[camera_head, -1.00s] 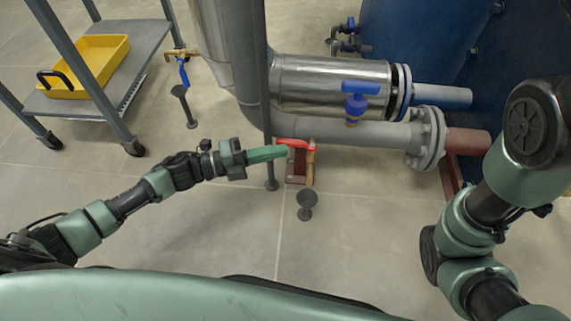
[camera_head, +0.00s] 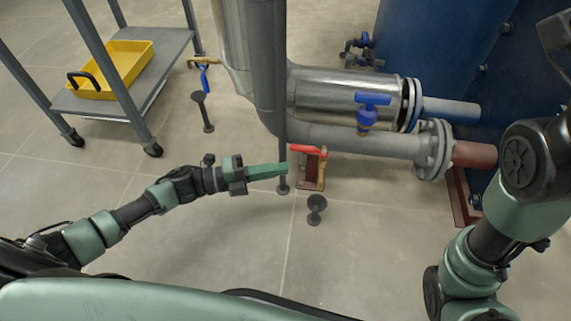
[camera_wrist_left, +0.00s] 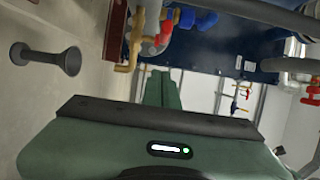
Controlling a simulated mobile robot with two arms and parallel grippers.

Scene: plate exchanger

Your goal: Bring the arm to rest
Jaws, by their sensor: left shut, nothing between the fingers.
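My left arm comes in from the left in the head view. Its green gripper (camera_head: 284,169) is shut and empty, with the fingers together. The fingertips point right, just left of and below a red-handled valve (camera_head: 309,151), and look apart from it. In the left wrist view the shut fingers (camera_wrist_left: 162,84) point away from the camera toward pipework, with a brass pipe (camera_wrist_left: 136,40) and a red part (camera_wrist_left: 163,30) beyond them. My right arm (camera_head: 490,205) stands folded at the right of the head view; its gripper is out of the picture.
Grey and silver pipes (camera_head: 345,92) with a blue-handled valve (camera_head: 372,100) stand ahead, beside a blue tank (camera_head: 430,45). A grey cart (camera_head: 150,75) with a yellow tray (camera_head: 135,68) is at the back left. Small grey floor stands (camera_head: 316,210) are near. Open floor lies in front.

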